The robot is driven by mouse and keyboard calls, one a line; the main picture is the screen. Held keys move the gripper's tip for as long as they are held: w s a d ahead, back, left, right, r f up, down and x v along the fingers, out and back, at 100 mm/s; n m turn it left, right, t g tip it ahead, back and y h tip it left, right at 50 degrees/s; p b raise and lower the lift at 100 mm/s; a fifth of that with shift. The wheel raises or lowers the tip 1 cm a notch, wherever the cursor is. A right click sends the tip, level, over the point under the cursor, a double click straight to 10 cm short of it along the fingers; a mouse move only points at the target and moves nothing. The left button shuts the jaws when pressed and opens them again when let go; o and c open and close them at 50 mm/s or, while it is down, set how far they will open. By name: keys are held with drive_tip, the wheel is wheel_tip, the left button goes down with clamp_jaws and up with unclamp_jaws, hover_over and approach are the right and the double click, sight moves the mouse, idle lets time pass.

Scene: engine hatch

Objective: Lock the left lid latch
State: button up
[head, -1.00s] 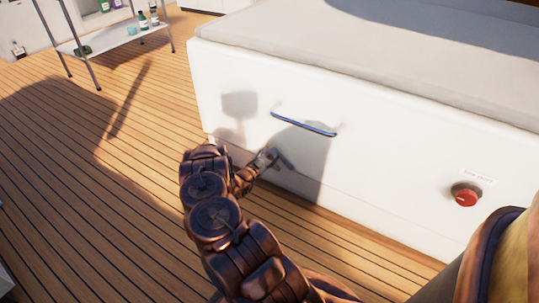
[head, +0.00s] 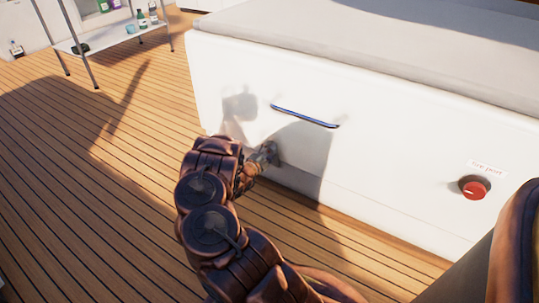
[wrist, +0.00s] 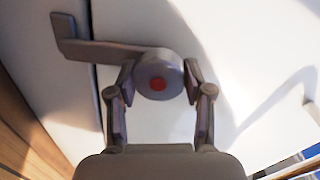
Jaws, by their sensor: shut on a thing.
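The lid latch (wrist: 100,50) shows in the wrist view on the white panel. It is a grey round hub with a red dot (wrist: 159,85) in its middle. Its flat arm reaches left from the hub across a dark seam and ends in an upturned tip. My gripper (wrist: 160,76) is shut on the hub, with one finger on each side. In the head view my gripper (head: 266,156) is low against the front of the white chest, left of and below the blue handle; the latch cannot be made out clearly there.
The white chest (head: 400,130) has a blue bar handle (head: 304,116) and a red button (head: 474,188) under a small label. A shelf rack (head: 110,35) with bottles stands at the back left. The plank deck (head: 70,190) is clear on the left.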

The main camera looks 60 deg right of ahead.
drive_tip(key=shift+s+f+m+b, duration=0.1)
drive_tip(key=shift+m+b, duration=0.25)
drive_tip(key=shift+m, duration=0.15)
drive_tip(key=o, duration=1.2)
drive_tip(key=shift+c, duration=0.2)
drive_tip(key=a+r, duration=0.1)
drive_tip(key=a, duration=1.1)
drive_tip(key=shift+s, duration=0.2)
